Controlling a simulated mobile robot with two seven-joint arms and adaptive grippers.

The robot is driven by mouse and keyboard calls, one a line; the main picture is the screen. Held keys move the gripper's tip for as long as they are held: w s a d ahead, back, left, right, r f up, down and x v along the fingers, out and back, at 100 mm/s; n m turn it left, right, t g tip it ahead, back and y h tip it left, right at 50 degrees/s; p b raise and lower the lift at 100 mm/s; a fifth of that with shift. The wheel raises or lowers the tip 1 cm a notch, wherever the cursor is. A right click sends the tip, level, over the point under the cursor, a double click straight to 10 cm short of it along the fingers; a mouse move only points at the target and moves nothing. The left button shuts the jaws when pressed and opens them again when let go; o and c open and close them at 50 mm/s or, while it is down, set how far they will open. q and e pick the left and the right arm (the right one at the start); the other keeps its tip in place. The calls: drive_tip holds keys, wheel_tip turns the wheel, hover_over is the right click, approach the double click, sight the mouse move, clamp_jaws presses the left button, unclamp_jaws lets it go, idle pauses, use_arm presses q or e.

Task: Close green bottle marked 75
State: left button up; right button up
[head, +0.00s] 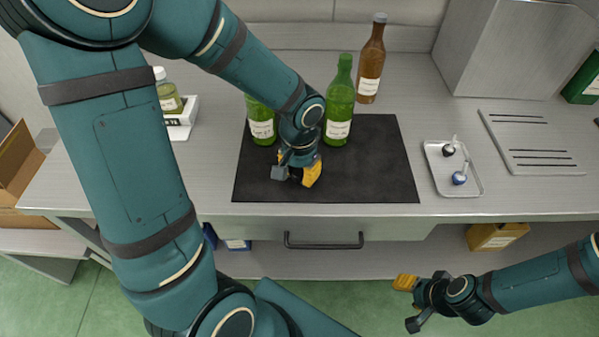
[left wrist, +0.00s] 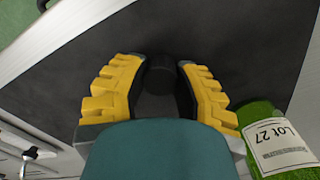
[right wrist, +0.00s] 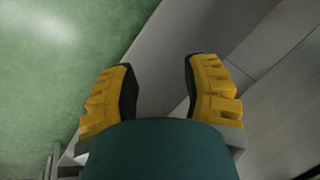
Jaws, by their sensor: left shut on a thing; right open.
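Two green bottles stand at the back of the dark mat. The left one (head: 262,125) is partly behind my left arm, which hides its top; its label is too small to read. The right one (head: 338,107) is upright, and in the left wrist view its label (left wrist: 282,142) reads Lot 27. My left gripper (head: 297,172) is low over the mat, in front of the bottles, shut on a small dark cylindrical piece (left wrist: 160,75). My right gripper (head: 411,300) is open and empty, in front of the counter near the floor side.
The dark mat (head: 370,180) is clear at its front right. A metal tray (head: 437,180) holds two small stoppers, one dark-based and one blue-based. A brown bottle (head: 371,65) stands behind. A white stand with a small bottle (head: 168,92) is at left. A drawer handle (head: 323,245) juts out below.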

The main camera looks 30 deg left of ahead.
sight(299, 172)
use_arm(q)
wheel_tip(299, 172, up, 9)
drive_tip(key=shift+r+p, duration=0.15)
drive_tip(key=shift+p, duration=1.1)
